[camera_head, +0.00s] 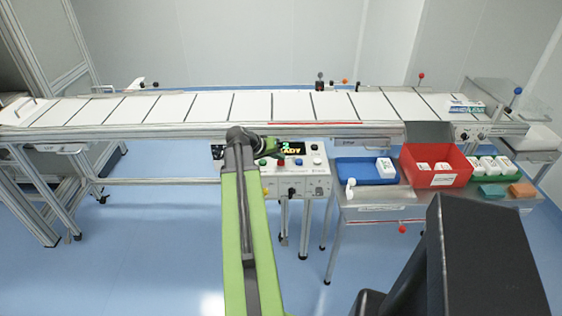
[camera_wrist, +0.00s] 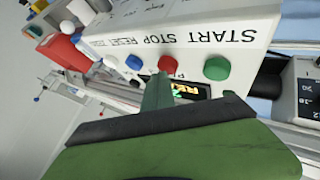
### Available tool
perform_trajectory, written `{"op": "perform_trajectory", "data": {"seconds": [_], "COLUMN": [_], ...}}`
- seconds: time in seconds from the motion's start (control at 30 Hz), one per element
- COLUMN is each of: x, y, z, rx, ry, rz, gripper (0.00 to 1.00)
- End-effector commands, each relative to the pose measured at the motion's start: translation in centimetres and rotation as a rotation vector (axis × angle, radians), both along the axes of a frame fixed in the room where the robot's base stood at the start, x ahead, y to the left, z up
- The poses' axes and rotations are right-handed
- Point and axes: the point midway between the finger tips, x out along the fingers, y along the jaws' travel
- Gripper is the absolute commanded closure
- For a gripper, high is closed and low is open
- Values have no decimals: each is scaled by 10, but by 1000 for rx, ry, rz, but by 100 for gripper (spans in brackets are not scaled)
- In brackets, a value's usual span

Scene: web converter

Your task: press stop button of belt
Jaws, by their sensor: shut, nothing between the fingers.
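The belt's control box (camera_head: 313,178) stands in front of the conveyor, with a row of buttons and a small lit display (camera_head: 293,147). In the wrist view the red button (camera_wrist: 166,62) beside the STOP label sits between the green START button (camera_wrist: 217,68) and the blue RESET button (camera_wrist: 134,62). My gripper (camera_wrist: 160,77) is shut and empty. Its tip is right at the red button's near edge in the wrist view; I cannot tell whether it touches. In the head view my gripper (camera_head: 284,151) is over the box, near the display.
The long white conveyor belt (camera_head: 190,108) runs behind the box. To the right, a table holds a blue tray (camera_head: 366,180), a red bin (camera_head: 440,178) and a green tray (camera_head: 485,180) with white items. Blue floor (camera_head: 150,225) is open in front at left.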

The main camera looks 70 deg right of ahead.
Motion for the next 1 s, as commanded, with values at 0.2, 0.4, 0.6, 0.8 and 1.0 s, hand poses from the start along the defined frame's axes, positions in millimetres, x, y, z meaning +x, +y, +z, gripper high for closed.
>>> {"op": "perform_trajectory", "data": {"seconds": [0.2,0.4,0.6,0.8,1.0], "x": [0,0,0,0,0], "y": [0,0,0,0,0], "z": [15,13,19,41,61], "rx": [0,0,0,0,0], "ry": [0,0,0,0,0], "rz": [0,0,0,0,0], "gripper": [100,100,100,100,100]}}
